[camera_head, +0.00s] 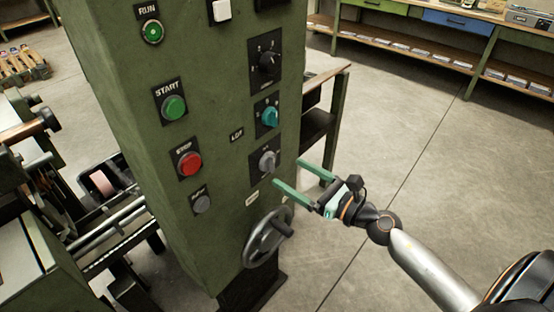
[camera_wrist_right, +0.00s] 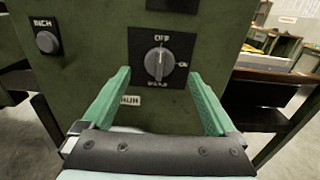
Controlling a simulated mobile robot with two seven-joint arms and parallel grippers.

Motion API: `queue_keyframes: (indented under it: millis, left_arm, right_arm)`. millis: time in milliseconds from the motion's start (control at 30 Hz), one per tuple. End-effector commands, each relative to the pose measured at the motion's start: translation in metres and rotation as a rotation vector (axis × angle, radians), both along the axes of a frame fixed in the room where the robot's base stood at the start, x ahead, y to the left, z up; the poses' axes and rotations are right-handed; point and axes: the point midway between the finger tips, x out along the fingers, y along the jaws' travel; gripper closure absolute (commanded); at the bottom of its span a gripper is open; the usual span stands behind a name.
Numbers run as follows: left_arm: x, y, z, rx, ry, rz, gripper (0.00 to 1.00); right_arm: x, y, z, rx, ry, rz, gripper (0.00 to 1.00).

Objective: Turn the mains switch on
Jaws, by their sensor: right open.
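The mains switch is a grey rotary knob (camera_head: 267,161) on a black plate, low on the right face of the green machine column. In the right wrist view the knob (camera_wrist_right: 158,64) stands roughly vertical, with "OFF" above it, "ON" to its right and a partly legible label below. My right gripper (camera_head: 287,174) is open with green fingers, just in front of and a little below the switch. In the wrist view its fingers (camera_wrist_right: 163,82) lie either side of the plate's lower part, with nothing between them. I cannot see the left gripper.
Above the switch are a teal knob (camera_head: 269,117) and a black selector (camera_head: 267,63). A handwheel (camera_head: 268,237) sits below it. Green start (camera_head: 174,107) and red stop (camera_head: 189,163) buttons are on the left. A small bench (camera_head: 325,120) stands behind the column; floor to the right is clear.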

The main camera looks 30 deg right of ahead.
Motion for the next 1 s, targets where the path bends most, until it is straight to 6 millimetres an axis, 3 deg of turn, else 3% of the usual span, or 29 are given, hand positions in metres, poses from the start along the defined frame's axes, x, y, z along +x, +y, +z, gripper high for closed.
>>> queue_keyframes:
  millis: [333, 767, 1000]
  left_arm:
    - [-0.006, 0.012, 0.005, 0.014, 0.006, 0.021, 1.00]
    - [-0.007, 0.011, 0.004, 0.010, 0.009, 0.024, 1.00]
    - [-0.008, 0.010, 0.005, 0.010, 0.010, 0.024, 1.00]
  right_arm:
    - [0.043, 0.017, 0.002, 0.004, -0.001, -0.002, 0.07]
    - [0.051, 0.021, 0.000, 0.002, 0.001, 0.000, 0.07]
    - [0.051, 0.021, 0.000, 0.003, 0.001, 0.000, 0.32]
